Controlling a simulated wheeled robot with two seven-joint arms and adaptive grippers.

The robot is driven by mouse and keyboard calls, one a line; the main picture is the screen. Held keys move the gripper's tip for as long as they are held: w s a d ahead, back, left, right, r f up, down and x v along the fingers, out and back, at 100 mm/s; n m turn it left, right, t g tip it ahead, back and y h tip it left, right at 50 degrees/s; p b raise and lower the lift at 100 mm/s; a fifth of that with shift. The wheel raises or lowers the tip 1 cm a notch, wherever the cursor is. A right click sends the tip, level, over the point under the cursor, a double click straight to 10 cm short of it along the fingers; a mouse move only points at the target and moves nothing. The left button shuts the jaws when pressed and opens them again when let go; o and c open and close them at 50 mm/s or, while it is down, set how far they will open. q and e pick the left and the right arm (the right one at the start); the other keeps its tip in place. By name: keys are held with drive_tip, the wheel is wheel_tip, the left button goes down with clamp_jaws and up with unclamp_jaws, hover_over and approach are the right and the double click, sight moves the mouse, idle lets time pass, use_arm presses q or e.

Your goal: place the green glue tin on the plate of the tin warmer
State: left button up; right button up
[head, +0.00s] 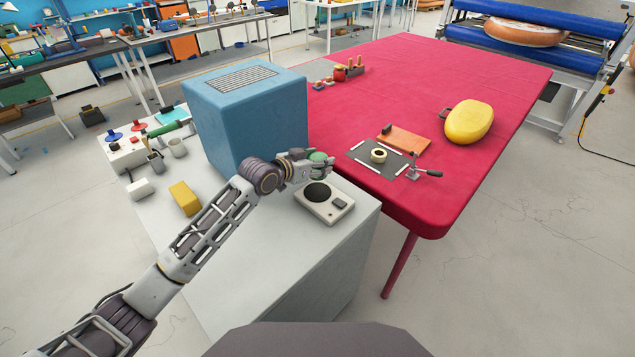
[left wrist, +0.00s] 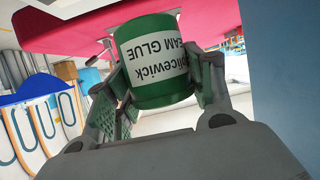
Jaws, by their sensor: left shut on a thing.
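The green glue tin (left wrist: 152,62) with a white label is between the fingers of my left gripper (left wrist: 158,85) in the left wrist view. The gripper is shut on it. In the head view the tin's green top (head: 317,156) shows at the left gripper (head: 318,168), above the back edge of the tin warmer. The tin warmer (head: 326,207) is a pale box with a round dark plate (head: 317,192) and a small dark panel, standing on the white cabinet top. The plate is bare. My right gripper is in neither view.
A large blue box (head: 245,115) with a top grille stands just behind my left arm. A yellow block (head: 184,198), cups and spools sit at left. The red table (head: 450,90) on the right holds a yellow float (head: 469,122), a dark mat (head: 366,158) and a clamp.

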use_arm(q)
drive_tip(key=shift+f, duration=1.7)
drive_tip(key=shift+f, duration=1.9)
drive_tip(key=shift+f, duration=0.1)
drive_tip(key=o, duration=1.3)
drive_tip(key=shift+f, duration=0.1)
drive_tip(key=shift+o, duration=0.2)
drive_tip(key=shift+r, duration=0.2)
drive_tip(key=v, duration=1.2)
